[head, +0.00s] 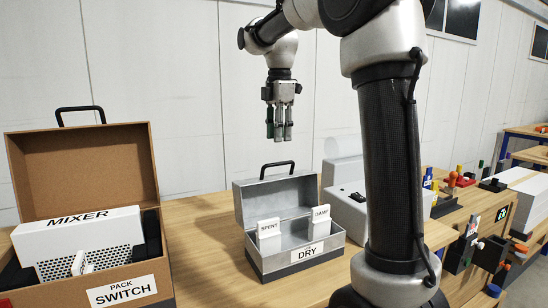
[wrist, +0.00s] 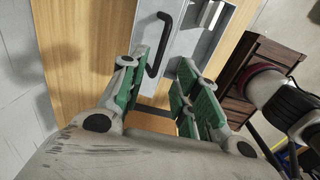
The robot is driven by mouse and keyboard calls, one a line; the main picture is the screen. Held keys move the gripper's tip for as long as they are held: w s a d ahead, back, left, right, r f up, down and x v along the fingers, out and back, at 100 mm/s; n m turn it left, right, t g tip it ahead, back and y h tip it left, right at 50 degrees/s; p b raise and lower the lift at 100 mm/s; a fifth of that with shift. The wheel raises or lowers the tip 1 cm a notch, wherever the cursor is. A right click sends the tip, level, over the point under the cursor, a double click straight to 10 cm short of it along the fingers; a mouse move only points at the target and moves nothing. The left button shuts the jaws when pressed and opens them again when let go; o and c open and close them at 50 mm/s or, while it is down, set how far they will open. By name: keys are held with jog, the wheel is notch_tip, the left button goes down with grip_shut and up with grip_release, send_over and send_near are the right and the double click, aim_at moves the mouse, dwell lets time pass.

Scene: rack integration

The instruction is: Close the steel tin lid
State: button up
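The steel tin (head: 257,262) stands on the wooden bench with its lid (head: 278,201) raised and leaning back. A black handle (head: 278,167) is on the lid's upper edge; it also shows in the wrist view (wrist: 164,45). The tin bears a DRY label, and cards marked SPENT (head: 268,230) and DAMP (head: 320,216) stand in it. My gripper (head: 279,135) points down above the lid, clear of the handle. In the wrist view its green-padded fingers are apart with nothing between them, and the handle lies beyond the fingertips. Part of the tin is hidden there.
An open cardboard box (head: 85,165) labelled PACK SWITCH stands to the left, holding a white MIXER unit (head: 78,235). A pale grey device (head: 345,205) stands close to the tin's right. The white wall (head: 180,100) is behind the bench. Bare bench (head: 205,250) shows between box and tin.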

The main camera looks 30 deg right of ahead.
notch_tip(320, 180, down, 8)
jog(key=shift+r, duration=0.2)
grip_shut()
